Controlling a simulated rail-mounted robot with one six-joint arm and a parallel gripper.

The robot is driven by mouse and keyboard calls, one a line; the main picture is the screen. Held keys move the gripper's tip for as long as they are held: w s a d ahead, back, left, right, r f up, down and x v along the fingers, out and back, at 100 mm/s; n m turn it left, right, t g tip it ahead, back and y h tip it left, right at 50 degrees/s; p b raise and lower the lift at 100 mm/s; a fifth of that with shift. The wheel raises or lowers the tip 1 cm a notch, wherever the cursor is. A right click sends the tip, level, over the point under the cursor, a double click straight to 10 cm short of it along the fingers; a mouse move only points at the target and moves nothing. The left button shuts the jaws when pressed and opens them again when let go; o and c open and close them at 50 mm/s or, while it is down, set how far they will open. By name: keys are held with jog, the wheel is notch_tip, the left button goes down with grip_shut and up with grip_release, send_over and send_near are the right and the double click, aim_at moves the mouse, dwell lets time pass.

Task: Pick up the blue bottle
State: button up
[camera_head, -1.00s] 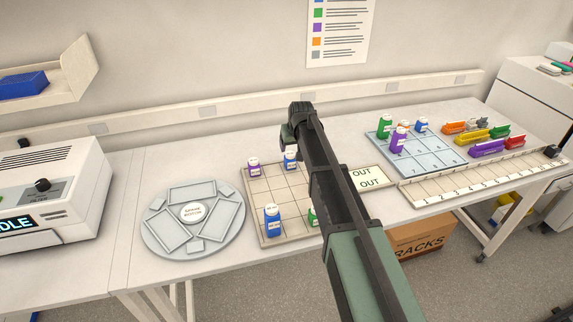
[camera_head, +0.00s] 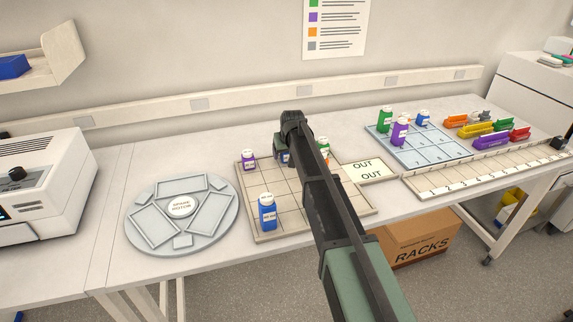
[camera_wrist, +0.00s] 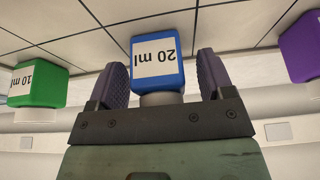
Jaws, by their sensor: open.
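A blue bottle with a white 20 ml label (camera_wrist: 158,60) stands between the two fingers of my gripper (camera_wrist: 162,72) in the wrist view, with a gap visible on either side. In the head view my gripper (camera_head: 290,130) is over the back of the beige grid tray (camera_head: 284,212), and a blue bottle (camera_head: 281,157) shows partly behind it. Another blue bottle (camera_head: 267,214) stands at the tray's front left. The gripper is open.
A purple bottle (camera_head: 249,160) and a green bottle (camera_head: 323,147) flank the gripper at the tray's back. The round rotor plate (camera_head: 181,232) lies left of the tray, and the OUT mat (camera_head: 369,170) lies right. My arm hides part of the tray.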

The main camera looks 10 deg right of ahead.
jog(key=shift+s+r, duration=0.1)
jog(key=shift+r, duration=0.05)
jog(key=shift+c, duration=0.3)
jog(key=c, duration=0.9)
jog(key=shift+c, duration=0.2)
notch_tip(320, 180, up, 20)
jog(key=p, duration=2)
